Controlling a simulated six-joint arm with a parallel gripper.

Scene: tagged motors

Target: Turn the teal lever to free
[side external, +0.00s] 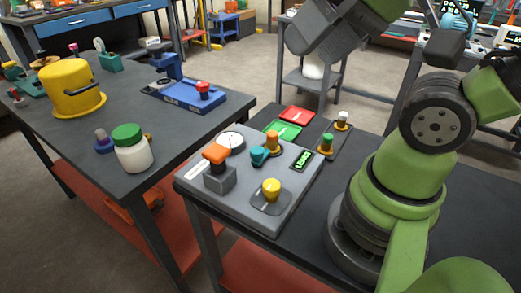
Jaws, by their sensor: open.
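The teal lever (260,155) sits on the top face of a grey control panel (250,215) on the dark table. It is a small stubby handle, tilted toward the left, close to an orange knob (273,139). Its setting cannot be read from here. My gripper (303,40) is the dark grey end at the top centre, high above and behind the panel and well apart from the lever. It looks empty and open; its fingertips are hard to make out.
The panel also bears an orange-handled switch (216,154), a yellow button (271,187), a gauge (230,143) and a small green-lettered display (302,160). Red (297,115) and green (283,130) plates lie behind. A white jar (133,153) stands on the left table.

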